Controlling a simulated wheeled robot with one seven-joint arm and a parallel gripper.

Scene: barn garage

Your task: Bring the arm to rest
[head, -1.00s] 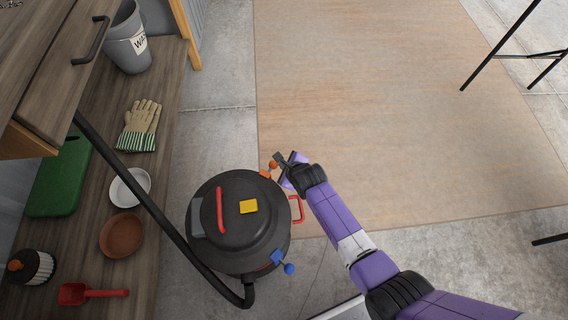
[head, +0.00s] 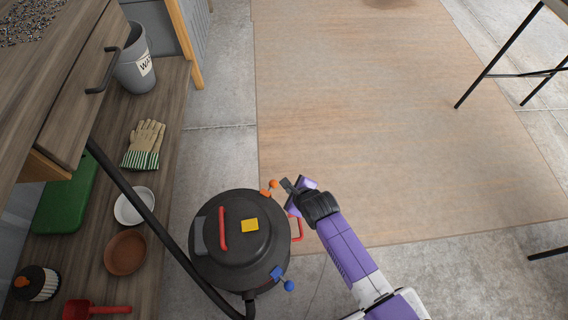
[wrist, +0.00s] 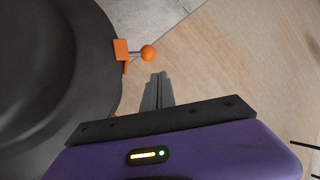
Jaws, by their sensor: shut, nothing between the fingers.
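My purple arm reaches in from the lower right in the head view. My gripper (head: 290,186) is shut and empty, just right of the black shop vacuum (head: 240,240). In the wrist view the closed grey fingers of my gripper (wrist: 158,78) point toward the floor mat. The vacuum's dark rim (wrist: 85,60) fills the left of that view. An orange ball-ended latch (wrist: 148,53) on the vacuum sits just beyond my fingertips, and a small gap shows between them.
A wooden shelf (head: 165,120) at left holds a grey bin (head: 135,70), gloves (head: 145,145), a white bowl (head: 127,212), a brown bowl (head: 125,252) and a red scoop (head: 95,310). A black hose (head: 150,210) crosses it. The tan mat (head: 380,110) is clear.

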